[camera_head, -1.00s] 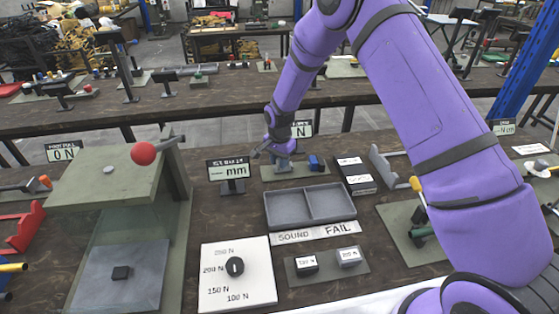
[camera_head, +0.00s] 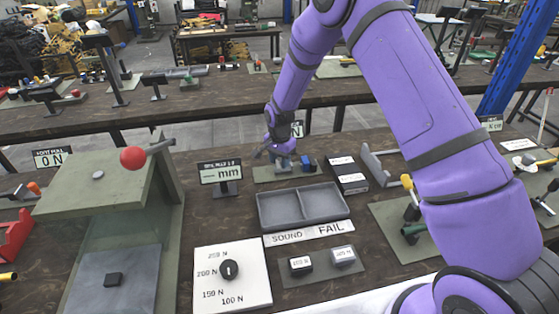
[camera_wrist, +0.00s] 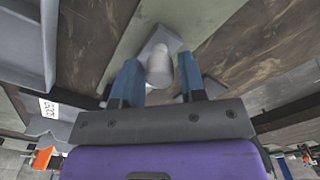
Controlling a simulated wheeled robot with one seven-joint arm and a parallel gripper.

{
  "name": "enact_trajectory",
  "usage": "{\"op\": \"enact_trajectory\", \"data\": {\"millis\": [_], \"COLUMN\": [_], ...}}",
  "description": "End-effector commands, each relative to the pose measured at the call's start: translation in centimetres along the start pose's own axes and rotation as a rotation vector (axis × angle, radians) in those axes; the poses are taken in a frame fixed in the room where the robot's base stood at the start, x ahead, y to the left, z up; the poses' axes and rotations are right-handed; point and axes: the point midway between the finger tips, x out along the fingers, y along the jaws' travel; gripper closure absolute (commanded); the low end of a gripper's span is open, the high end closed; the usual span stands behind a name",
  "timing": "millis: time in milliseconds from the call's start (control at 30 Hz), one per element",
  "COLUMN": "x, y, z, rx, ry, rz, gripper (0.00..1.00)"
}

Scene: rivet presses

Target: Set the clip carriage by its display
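The display (camera_head: 221,173) stands on a black post left of my gripper and shows dashes and "mm". Gaps show on both sides of the post. I cannot tell which part is the clip carriage; my gripper hides some of it.
A grey two-part tray (camera_head: 303,205) and a "SOUND FAIL" strip (camera_head: 308,233) lie in front. A black box (camera_head: 347,174) stands right of the plate. A green press with a red ball (camera_head: 132,158) is at left, beside a white dial plate (camera_head: 232,287).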

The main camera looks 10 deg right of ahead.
Motion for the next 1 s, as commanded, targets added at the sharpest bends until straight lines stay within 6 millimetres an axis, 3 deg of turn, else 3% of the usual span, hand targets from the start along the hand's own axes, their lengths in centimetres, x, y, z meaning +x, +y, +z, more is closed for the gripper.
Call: {"op": "enact_trajectory", "data": {"millis": [600, 1000], "x": [-9.6, -10.6], "y": [-0.1, 0.0], "z": [0.0, 0.0], "rx": [0.0, 0.0], "ry": [0.002, 0.0], "rz": [-0.003, -0.001], "gripper": [0.62, 0.62]}}
